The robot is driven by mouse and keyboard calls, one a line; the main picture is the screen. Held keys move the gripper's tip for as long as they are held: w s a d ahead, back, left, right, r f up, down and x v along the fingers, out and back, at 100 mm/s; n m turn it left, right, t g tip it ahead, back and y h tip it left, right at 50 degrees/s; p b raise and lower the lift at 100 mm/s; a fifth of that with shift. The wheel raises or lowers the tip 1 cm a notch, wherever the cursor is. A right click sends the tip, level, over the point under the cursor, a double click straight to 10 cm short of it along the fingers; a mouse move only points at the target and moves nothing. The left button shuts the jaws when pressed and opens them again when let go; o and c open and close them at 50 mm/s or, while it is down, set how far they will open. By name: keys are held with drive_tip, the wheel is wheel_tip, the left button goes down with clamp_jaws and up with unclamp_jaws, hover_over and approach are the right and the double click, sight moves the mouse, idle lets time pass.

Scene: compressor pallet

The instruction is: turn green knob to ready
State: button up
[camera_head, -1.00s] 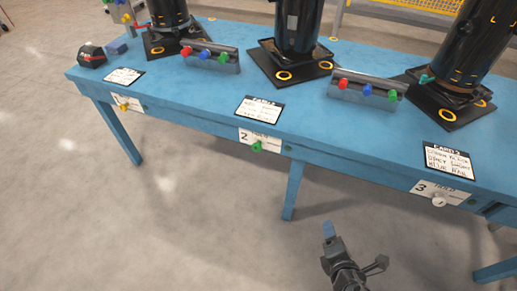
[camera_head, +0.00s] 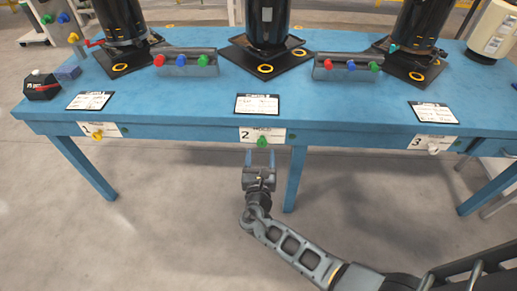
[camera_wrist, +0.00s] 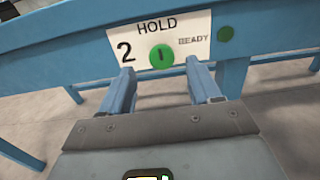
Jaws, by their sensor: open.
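The green knob (camera_head: 262,142) sits on the white label plate (camera_head: 245,134) marked 2, on the front edge of the blue table. In the wrist view the knob (camera_wrist: 161,57) is round with a dark upright line, pointing up toward the word HOLD. The word READY (camera_wrist: 194,40) is printed to its right. My gripper (camera_head: 261,156) is open and empty, just short of the knob. In the wrist view its two blue fingers (camera_wrist: 163,84) lie to the left and right below the knob, apart from it.
The blue table (camera_head: 205,115) carries black compressors and two blocks of coloured knobs. A yellow knob (camera_head: 97,135) on plate 1 and a white knob (camera_head: 433,149) on plate 3 share the front edge. A green disc (camera_wrist: 225,34) is right of READY. Floor in front is clear.

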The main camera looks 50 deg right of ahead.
sight(262, 144)
drive_tip(key=shift+x, duration=2.05)
drive_tip(key=shift+s, duration=0.1)
drive_tip(key=shift+c, duration=0.3)
drive_tip(key=c, duration=1)
drive_tip(key=shift+o, duration=0.2)
